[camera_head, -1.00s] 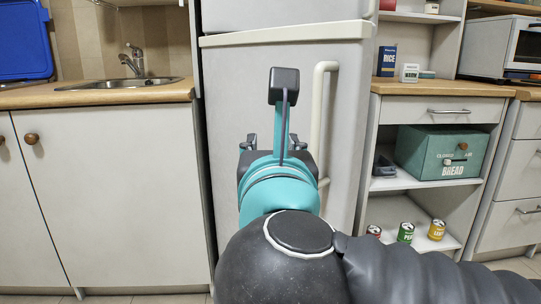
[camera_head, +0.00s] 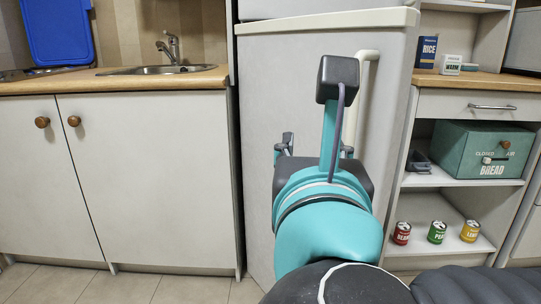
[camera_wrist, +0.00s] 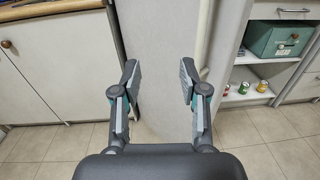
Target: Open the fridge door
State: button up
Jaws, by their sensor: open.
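The fridge (camera_head: 290,80) stands upright in the middle of the head view, and its lower door appears shut. A long pale vertical handle (camera_head: 368,62) runs along the right side of that door; my arm hides its lower part. My gripper (camera_head: 317,148) is in front of the lower door, partly hidden behind my wrist. In the wrist view, my gripper (camera_wrist: 160,75) is open and empty, with the fridge door (camera_wrist: 160,50) ahead. The handle (camera_wrist: 204,30) shows beyond and to the right of the right finger, outside the jaws.
White cupboards (camera_head: 150,170) with a sink (camera_head: 160,70) stand left of the fridge. A shelf unit (camera_head: 445,105) with a green bread box (camera_head: 460,150) and several cans (camera_head: 437,232) stands close on the right. Tiled floor (camera_head: 130,288) is clear at the lower left.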

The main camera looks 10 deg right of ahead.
jog(key=shift+v, duration=1.25)
